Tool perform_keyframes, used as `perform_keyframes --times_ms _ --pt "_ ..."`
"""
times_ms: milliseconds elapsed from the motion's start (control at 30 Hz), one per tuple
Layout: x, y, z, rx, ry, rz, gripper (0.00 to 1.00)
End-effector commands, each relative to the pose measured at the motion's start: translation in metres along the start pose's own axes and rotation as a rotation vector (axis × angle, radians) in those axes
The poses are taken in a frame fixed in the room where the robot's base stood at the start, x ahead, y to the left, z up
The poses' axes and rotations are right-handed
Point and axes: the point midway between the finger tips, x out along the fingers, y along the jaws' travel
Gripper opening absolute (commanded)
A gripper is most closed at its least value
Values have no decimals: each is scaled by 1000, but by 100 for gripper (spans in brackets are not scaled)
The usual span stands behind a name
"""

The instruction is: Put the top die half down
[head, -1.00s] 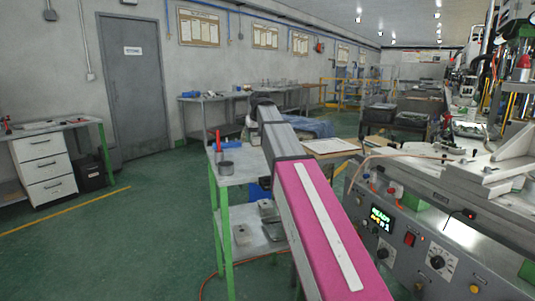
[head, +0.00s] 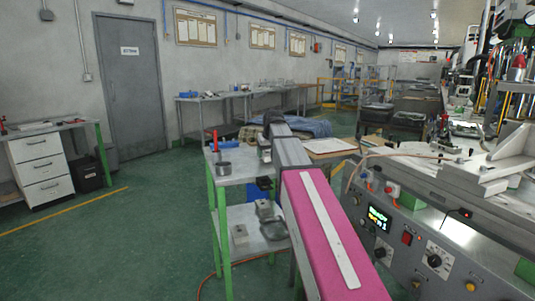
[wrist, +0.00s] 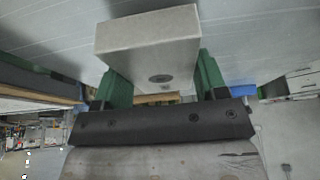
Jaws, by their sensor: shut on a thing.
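In the wrist view my gripper (wrist: 160,78) has its two green fingers on either side of a pale grey rectangular block, the top die half (wrist: 148,38). The fingers are shut on it. A dark round hole shows in its near face. A grey surface lies beyond the block; I cannot tell whether they touch. In the head view my arm reaches away over the right side of a green-legged cart (head: 238,178), and its far end hides most of the gripper. I cannot make out the die half clearly there.
A grey cup (head: 223,168) stands on the cart's top. Several small metal blocks (head: 268,209) lie on its lower shelf. A machine with a control panel (head: 380,222) is close on the right. Green floor (head: 130,230) is open to the left.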

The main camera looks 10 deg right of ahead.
Motion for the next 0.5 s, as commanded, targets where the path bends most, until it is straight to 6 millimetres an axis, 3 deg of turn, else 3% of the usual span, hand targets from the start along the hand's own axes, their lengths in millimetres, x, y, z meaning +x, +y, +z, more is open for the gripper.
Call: perform_keyframes --times_ms 500 --pt "9 0 4 0 1 0 29"
